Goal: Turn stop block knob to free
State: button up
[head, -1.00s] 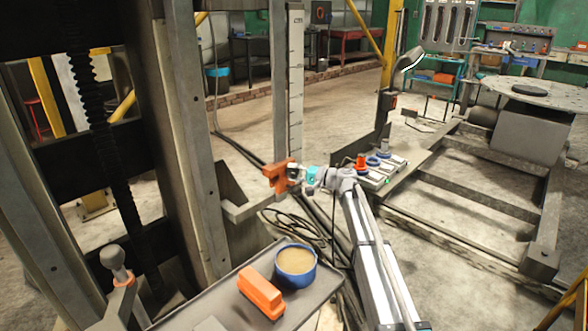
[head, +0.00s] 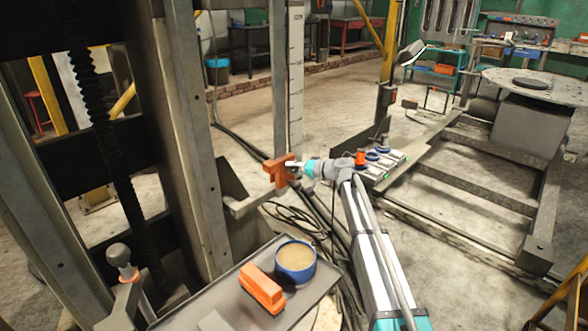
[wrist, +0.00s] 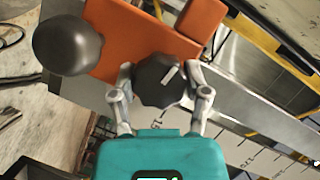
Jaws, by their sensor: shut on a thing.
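The orange stop block (head: 277,172) sits on the upright scale rail in the head view, and it fills the upper part of the wrist view (wrist: 120,45). Its dark knob (wrist: 157,80) has a pale pointer line that slants up to the right in the wrist view. My gripper (wrist: 160,88) is shut on the knob, one finger on each side. In the head view my gripper (head: 296,170) reaches the block from the right, and the knob is mostly hidden there. A dark round ball (wrist: 68,45) stands left of the knob in the wrist view.
The graduated scale (head: 296,80) rises behind the block. A tray (head: 318,283) holding an orange brush-like block (head: 262,288) and a blue pot (head: 295,261) lies below. A control box with coloured knobs (head: 385,160) stands right of my gripper. Cables lie on the floor.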

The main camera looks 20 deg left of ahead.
jog(key=shift+s+a, duration=0.1)
jog(key=o, duration=1.2)
jog(key=shift+c, duration=0.2)
